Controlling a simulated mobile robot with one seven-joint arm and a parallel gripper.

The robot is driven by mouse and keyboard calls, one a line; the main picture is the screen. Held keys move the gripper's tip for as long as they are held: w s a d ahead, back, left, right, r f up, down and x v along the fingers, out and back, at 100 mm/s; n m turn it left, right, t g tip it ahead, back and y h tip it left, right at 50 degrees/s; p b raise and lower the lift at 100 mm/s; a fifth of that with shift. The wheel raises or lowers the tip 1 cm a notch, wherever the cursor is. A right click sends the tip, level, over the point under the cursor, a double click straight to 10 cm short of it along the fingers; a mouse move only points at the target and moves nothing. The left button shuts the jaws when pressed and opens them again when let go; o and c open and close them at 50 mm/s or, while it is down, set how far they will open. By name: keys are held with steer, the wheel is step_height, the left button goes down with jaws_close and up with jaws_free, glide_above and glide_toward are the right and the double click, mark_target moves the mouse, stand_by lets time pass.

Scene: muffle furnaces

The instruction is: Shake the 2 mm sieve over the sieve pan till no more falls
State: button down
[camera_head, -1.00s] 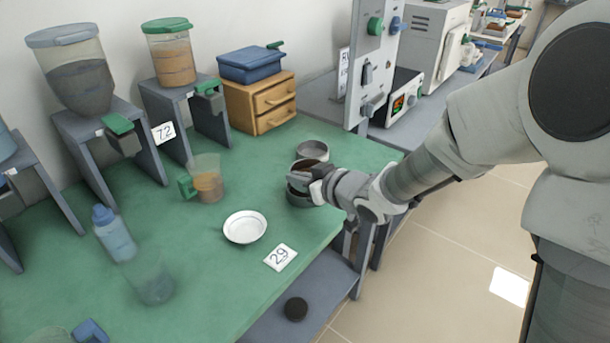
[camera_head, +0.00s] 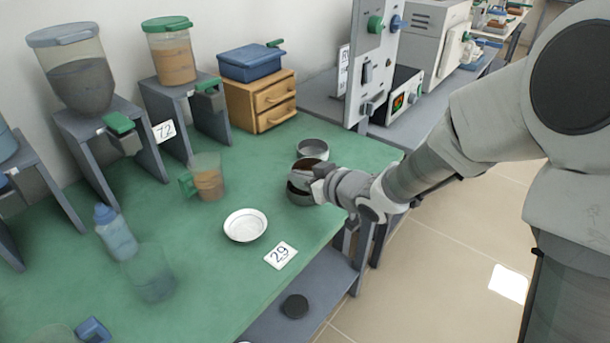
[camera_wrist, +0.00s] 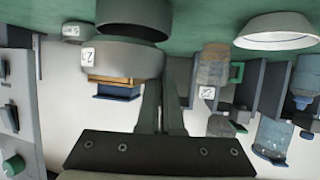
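In the head view my gripper (camera_head: 320,184) is at the right end of the green table, shut on the rim of a grey round sieve (camera_head: 302,181). Some brown material shows inside it. The sieve is held over the dark grey sieve pan (camera_head: 298,197); I cannot tell whether they touch. In the wrist view, which looks upside down, the sieve (camera_wrist: 122,57) bears a white label that seems to read 2, and the pan (camera_wrist: 135,16) is beside it toward the table. My fingers (camera_wrist: 165,62) reach the sieve's wall. The pan's inside is hidden.
Another grey ring-shaped sieve (camera_head: 312,149) stands just behind. A beaker of brown material (camera_head: 206,180), a bottle (camera_head: 115,235) and a wooden drawer box (camera_head: 262,103) stand left and behind.

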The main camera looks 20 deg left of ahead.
steer(key=a+b, duration=0.1)
steer(key=a, duration=0.1)
steer(key=shift+a, duration=0.3)
steer(key=shift+d+r, duration=0.1)
steer(key=shift+d, duration=0.15)
steer(key=shift+d+p, duration=0.75)
steer(key=shift+d, duration=0.25)
steer(key=shift+a, duration=0.15)
steer(key=shift+a+b, duration=0.65)
steer(key=shift+a, duration=0.4)
steer(key=d+p, duration=0.1)
steer(key=d, duration=0.1)
steer(key=shift+d, duration=0.3)
steer(key=shift+a, duration=0.1)
